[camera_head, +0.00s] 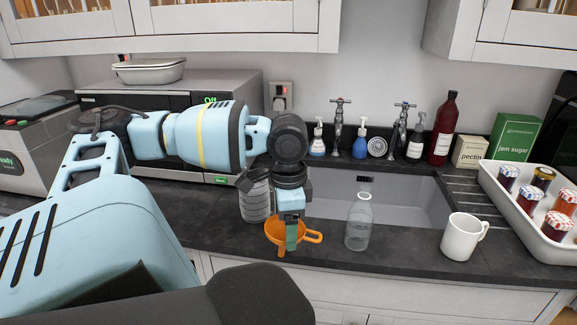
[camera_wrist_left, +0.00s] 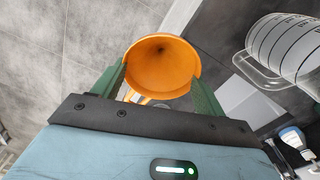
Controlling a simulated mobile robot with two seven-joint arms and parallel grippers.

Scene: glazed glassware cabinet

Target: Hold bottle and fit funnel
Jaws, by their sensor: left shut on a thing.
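My left gripper (camera_head: 291,238) is shut on an orange funnel (camera_head: 272,230), held near the counter's front edge, left of the bottle and apart from it. In the left wrist view the funnel (camera_wrist_left: 161,62) sits between the two green fingers of the gripper (camera_wrist_left: 160,85), its wide mouth facing the camera. A clear glass bottle (camera_head: 358,226) stands upright on the counter in front of the sink, with its neck free. My right gripper is not in view.
A clear measuring jug (camera_head: 256,203) stands close behind my left gripper; it also shows in the wrist view (camera_wrist_left: 287,48). A white mug (camera_head: 461,238) stands right of the bottle. A white tray (camera_head: 525,226) with several jars is at the right. The sink (camera_head: 400,200) lies behind.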

